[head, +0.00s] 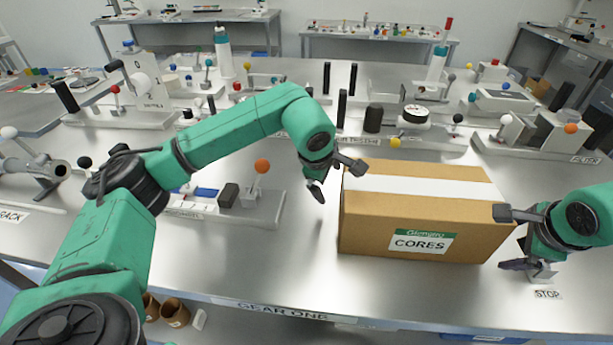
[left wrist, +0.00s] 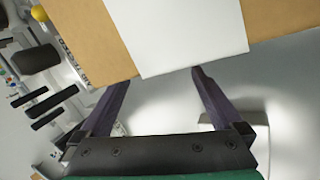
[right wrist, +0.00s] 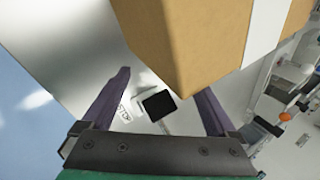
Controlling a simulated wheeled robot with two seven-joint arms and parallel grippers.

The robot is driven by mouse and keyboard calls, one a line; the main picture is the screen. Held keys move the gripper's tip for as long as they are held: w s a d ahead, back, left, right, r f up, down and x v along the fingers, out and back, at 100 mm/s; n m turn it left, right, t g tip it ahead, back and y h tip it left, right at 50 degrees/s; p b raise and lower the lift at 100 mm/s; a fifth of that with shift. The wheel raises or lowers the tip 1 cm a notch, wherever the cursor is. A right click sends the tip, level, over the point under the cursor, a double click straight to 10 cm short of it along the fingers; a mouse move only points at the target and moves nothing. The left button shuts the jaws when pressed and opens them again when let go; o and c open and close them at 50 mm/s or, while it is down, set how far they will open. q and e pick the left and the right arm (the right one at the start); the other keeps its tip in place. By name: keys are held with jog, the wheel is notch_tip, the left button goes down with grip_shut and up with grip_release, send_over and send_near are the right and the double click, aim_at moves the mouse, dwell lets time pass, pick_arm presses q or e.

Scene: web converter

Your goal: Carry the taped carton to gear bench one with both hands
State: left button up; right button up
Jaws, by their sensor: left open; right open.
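In the left wrist view the taped carton end (left wrist: 190,35) is just beyond the open fingers. My right gripper (head: 511,239) is open at the carton's right end. In the right wrist view a carton corner (right wrist: 195,50) is beyond the fingers. Nothing is between either pair of fingers; I cannot tell whether any fingertip touches the carton.
A fixture with an orange knob (head: 262,167) stands left of the carton. Black posts and a dark cylinder (head: 373,118) stand behind it. A small block by a STOP label (head: 547,294) is below my right gripper.

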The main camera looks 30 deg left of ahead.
pick_arm(q)
jog(key=shift+w, duration=0.1)
pick_arm(e)
jog(key=shift+w+f, duration=0.1)
jog(key=shift+f, duration=0.05)
pick_arm(q)
jog(key=shift+a, duration=0.1)
pick_arm(e)
jog(key=shift+d, duration=0.1)
jog(key=shift+r, duration=0.25)
pick_arm(q)
jog(key=v, duration=1.1)
jog(key=shift+s+r, duration=0.2)
jog(key=shift+r, duration=0.15)
pick_arm(e)
jog(key=v, duration=1.1)
jog(key=shift+s+r, duration=0.25)
jog(key=shift+s, duration=0.1)
